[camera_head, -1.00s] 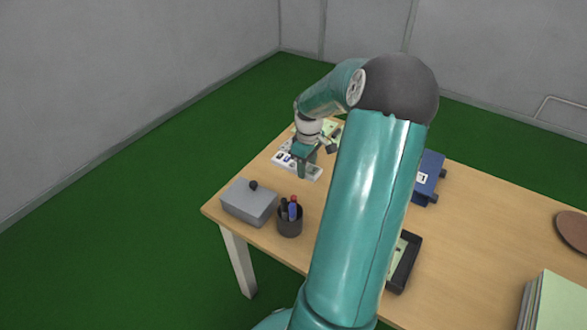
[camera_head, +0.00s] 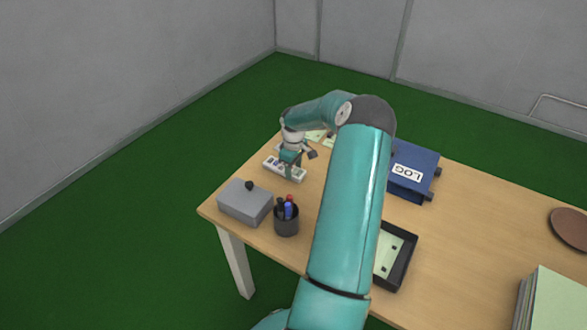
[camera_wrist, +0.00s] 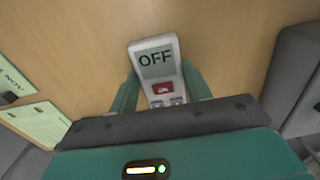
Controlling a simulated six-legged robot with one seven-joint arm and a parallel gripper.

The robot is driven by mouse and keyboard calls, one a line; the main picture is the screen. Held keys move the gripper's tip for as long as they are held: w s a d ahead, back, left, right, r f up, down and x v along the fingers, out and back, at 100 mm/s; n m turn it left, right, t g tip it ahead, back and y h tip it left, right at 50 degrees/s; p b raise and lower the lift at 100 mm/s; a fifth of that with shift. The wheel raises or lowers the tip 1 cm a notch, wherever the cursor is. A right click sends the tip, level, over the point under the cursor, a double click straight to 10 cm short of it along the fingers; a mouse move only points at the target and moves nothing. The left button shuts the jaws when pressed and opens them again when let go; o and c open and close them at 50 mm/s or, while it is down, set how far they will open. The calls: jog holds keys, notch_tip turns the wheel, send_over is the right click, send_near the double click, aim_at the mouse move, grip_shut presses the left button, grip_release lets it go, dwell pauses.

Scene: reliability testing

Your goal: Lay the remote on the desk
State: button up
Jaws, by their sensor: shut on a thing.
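The remote (camera_head: 271,163) is a long white handset with dark and coloured keys, near the desk's far left corner. In the wrist view the remote (camera_wrist: 155,59) shows an OFF screen and a red button; its near end is hidden by my gripper. My gripper (camera_head: 289,168) points down and is shut across the remote, with a finger on each side. The remote lies roughly flat, low over the wooden desk (camera_head: 470,235); I cannot tell whether it touches the top.
A grey box (camera_head: 240,203) with a black knob and a dark pen cup (camera_head: 286,222) stand at the near left. A blue LOG binder (camera_head: 412,160), a black tray (camera_head: 403,265), a brown disc (camera_head: 572,230) and a paper stack (camera_head: 553,300) lie rightward.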

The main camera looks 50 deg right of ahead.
aim_at(293, 171)
jog(key=o, duration=1.1)
jog(key=shift+f, duration=0.1)
jog(key=shift+o, duration=0.2)
notch_tip(293, 171, up, 12)
jog(key=w+a+r+h, duration=0.1)
jog(key=w+a+r, duration=0.1)
jog(key=a+r, duration=0.85)
jog(key=w+a+r+h, duration=0.15)
jog(key=a+r, duration=0.35)
jog(key=a, duration=1)
jog(key=s+a+r+t+y, duration=0.1)
jog(key=s+a+r+t, duration=0.1)
jog(key=s+a, duration=0.6)
jog(key=s+a+r+m+t+y, duration=0.1)
jog(key=s+a+r+t, duration=0.1)
jog(key=s+a, duration=0.7)
jog(key=a+t, duration=0.1)
jog(key=a, duration=0.5)
jog(key=shift+s+a+r+t, duration=0.15)
jog(key=shift+s+r+t, duration=0.1)
jog(key=shift+r+t, duration=0.05)
